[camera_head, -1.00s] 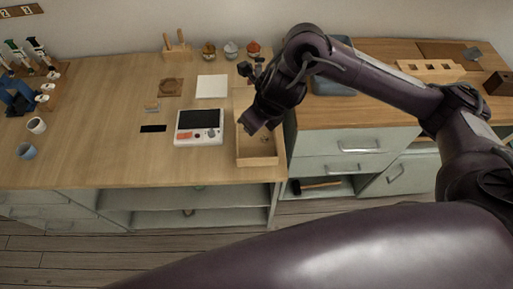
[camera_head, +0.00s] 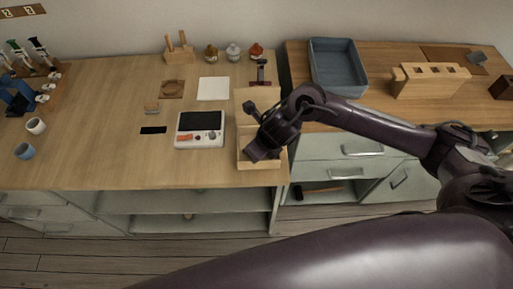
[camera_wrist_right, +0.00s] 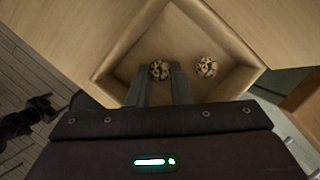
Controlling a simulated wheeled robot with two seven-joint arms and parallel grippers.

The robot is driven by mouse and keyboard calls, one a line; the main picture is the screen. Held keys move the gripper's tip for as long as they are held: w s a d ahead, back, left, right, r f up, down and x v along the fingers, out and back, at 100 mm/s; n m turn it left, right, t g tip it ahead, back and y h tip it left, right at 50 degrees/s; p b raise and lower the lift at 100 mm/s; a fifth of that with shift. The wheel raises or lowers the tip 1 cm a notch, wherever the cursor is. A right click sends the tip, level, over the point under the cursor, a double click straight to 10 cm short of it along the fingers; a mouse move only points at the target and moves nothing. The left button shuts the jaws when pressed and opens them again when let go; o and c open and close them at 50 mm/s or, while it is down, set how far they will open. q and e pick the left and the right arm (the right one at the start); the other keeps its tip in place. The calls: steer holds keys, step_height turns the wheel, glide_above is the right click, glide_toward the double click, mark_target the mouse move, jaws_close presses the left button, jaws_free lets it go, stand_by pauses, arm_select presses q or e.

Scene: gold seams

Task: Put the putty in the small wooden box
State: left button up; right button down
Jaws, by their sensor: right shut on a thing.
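The small wooden box (camera_head: 244,104) stands open-topped at the right end of the left counter. Its wall also shows in the right wrist view (camera_wrist_right: 122,62). My right gripper (camera_head: 254,153) reaches down into it. In the right wrist view its fingers (camera_wrist_right: 160,80) are shut on a dark-and-tan mottled ball (camera_wrist_right: 159,69), low inside the box walls. A second mottled ball (camera_wrist_right: 206,67) lies in the box to the right, apart from the fingers. I cannot tell for sure that these balls are the putty. A dark shape at the wrist view's left may be my left gripper (camera_wrist_right: 28,116).
A white device with a dark screen (camera_head: 200,141) stands just left of the box. A brush-like tool (camera_head: 261,75) lies behind it. A blue-grey tray (camera_head: 337,68) and a slotted wooden block (camera_head: 430,82) stand on the right counter. The left counter's front is mostly clear.

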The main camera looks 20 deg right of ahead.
steer(key=shift+f, duration=0.1)
steer(key=shift+f, duration=0.1)
steer(key=c, duration=1.6)
jaws_free()
steer(key=shift+r, duration=0.5)
steer(key=p+v, duration=0.1)
steer(key=v, duration=1)
steer(key=shift+s+r, duration=0.2)
